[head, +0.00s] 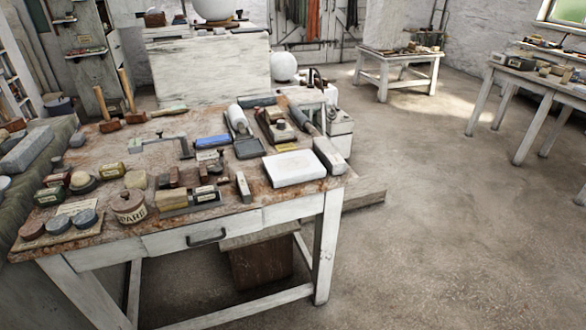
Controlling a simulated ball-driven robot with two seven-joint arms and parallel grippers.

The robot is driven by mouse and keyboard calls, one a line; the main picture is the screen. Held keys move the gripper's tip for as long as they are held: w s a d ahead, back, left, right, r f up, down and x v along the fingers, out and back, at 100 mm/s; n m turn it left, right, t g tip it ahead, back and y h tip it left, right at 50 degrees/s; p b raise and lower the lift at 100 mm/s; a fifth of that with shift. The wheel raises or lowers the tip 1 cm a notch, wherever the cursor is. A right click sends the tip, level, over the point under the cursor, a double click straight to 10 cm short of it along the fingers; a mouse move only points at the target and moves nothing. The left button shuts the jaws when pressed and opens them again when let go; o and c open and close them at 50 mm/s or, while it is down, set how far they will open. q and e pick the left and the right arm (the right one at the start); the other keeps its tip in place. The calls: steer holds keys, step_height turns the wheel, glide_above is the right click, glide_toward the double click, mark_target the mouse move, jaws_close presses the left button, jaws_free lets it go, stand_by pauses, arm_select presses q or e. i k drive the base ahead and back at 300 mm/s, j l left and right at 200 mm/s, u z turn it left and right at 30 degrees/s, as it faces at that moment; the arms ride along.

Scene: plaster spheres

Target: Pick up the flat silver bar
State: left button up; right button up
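Neither of my grippers shows in the head view. A small flat grey bar (243,187) lies on the cluttered wooden workbench (225,222), left of a white slab. A larger pale grey block (329,155) lies at the bench's right edge, beside the slab. I cannot tell for certain which of these is the flat silver bar, as both are small in the picture. Nothing is holding either one.
The white slab (294,168) lies near the bench's right front corner. A round lidded pot (129,206), a blue block (212,141) and wooden mallets (128,95) crowd the bench. A side table (398,58) stands behind. The floor (440,220) at right is clear.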

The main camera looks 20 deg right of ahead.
mark_target(245, 194)
steer(key=i+l+u, duration=0.4)
steer(key=l, duration=0.25)
steer(key=l+u, duration=0.25)
steer(key=i+l+u, duration=0.2)
steer(key=l, duration=0.3)
steer(key=k+j, duration=0.05)
steer(key=k, duration=0.05)
